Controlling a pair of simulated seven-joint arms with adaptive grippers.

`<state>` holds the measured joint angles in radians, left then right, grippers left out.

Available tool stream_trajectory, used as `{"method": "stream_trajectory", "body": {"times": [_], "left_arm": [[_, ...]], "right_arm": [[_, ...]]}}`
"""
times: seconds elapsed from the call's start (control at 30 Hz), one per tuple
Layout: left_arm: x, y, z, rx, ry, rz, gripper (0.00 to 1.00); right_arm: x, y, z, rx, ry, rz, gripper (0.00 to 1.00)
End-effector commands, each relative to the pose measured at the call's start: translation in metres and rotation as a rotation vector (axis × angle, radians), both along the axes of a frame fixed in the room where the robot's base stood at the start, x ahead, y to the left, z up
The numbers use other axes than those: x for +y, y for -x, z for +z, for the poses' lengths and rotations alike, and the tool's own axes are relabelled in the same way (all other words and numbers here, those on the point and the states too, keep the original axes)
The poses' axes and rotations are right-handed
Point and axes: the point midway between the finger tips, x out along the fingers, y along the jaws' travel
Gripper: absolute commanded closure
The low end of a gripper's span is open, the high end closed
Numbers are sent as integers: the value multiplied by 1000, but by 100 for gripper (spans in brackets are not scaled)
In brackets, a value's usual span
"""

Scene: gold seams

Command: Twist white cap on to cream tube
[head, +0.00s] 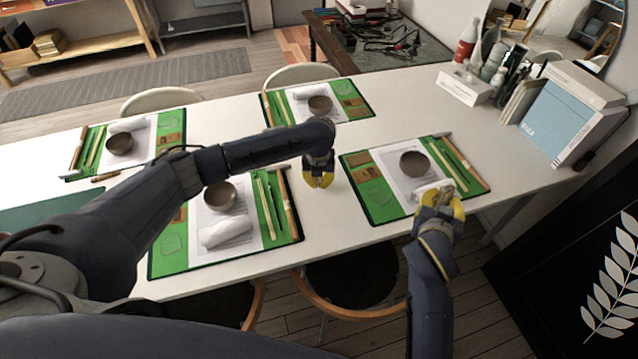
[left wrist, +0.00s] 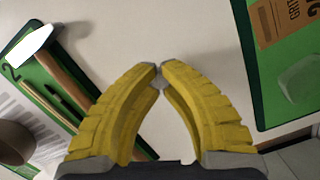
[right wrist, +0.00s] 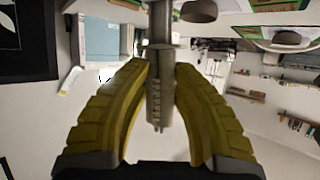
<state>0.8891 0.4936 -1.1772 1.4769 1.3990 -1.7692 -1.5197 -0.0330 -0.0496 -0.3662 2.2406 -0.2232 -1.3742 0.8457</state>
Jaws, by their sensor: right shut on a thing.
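A cream-grey tube (right wrist: 158,62) with a flange and a ribbed lower part stands between the fingers of my right gripper (right wrist: 160,85) in the right wrist view. My right gripper is shut on it. My left gripper (head: 319,181) is over the bare table left of that mat. In the left wrist view its fingertips (left wrist: 161,68) meet, with no clear object between them. I cannot make out the white cap.
Green mats (head: 376,204) with paper, bowls, sticks and hammers lie on the white table (head: 335,222). A bowl (head: 413,163) sits on the right-hand mat near the right gripper. A blue-white box (head: 560,115) and bottles stand at the right.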

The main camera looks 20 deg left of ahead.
Motion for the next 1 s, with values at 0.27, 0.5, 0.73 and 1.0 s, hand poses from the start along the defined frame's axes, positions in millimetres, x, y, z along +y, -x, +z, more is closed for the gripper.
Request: {"method": "stream_trajectory", "body": {"times": [0.27, 0.5, 0.73, 1.0], "left_arm": [[1, -1, 51, -5, 0, -2, 100], [0, -1, 108, -5, 0, -2, 100], [1, -1, 152, -4, -1, -1, 100], [0, 0, 179, -1, -1, -1, 100]], "right_arm": [[0, 0, 0, 0, 0, 0, 100], [0, 0, 0, 0, 0, 0, 100], [0, 0, 0, 0, 0, 0, 100], [0, 0, 0, 0, 0, 0, 100]]}}
